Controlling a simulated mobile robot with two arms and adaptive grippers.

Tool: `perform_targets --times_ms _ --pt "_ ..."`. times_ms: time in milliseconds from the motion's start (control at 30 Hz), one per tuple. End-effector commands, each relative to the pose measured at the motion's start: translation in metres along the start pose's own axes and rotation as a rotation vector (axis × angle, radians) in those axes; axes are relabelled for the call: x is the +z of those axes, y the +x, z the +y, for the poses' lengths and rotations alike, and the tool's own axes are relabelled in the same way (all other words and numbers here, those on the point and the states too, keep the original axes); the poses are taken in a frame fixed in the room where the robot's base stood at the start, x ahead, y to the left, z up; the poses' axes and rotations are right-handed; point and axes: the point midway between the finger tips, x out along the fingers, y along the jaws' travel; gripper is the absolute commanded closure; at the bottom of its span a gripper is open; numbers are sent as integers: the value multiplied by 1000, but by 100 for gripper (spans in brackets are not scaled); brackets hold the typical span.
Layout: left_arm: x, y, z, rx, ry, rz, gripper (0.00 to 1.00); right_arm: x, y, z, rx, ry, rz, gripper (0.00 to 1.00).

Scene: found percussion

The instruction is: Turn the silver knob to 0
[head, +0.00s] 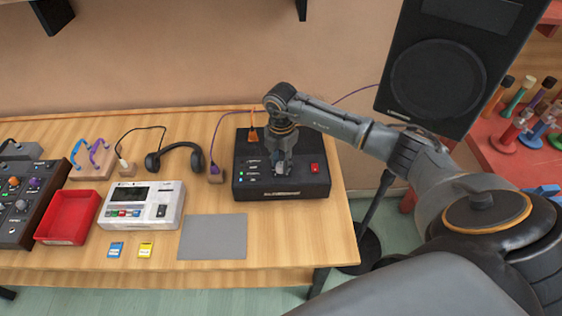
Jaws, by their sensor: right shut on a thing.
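A black box (309,187) with a red switch and small green and blue lights stands at the right end of the wooden table. My right gripper (281,170) points down onto the top of this box, between the lights and the red switch. It is shut on the silver knob there, which is mostly hidden by the fingers. I cannot read the knob's pointer or its scale from here. My left gripper is not in view.
A grey mat (213,238), a white device (142,206), black headphones (175,158) and a red tray (68,217) lie left of the box. A mixer with knobs (22,204) is at far left. A large speaker (440,70) stands behind my right arm.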

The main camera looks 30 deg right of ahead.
Motion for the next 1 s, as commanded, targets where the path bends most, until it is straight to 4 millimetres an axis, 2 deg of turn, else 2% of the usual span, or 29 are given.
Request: perform_targets --times_ms 267,1000 --pt "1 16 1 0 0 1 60 1 2 1 2 -183 -1 100" --pt "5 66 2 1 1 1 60 1 2 1 3 -884 -3 100"
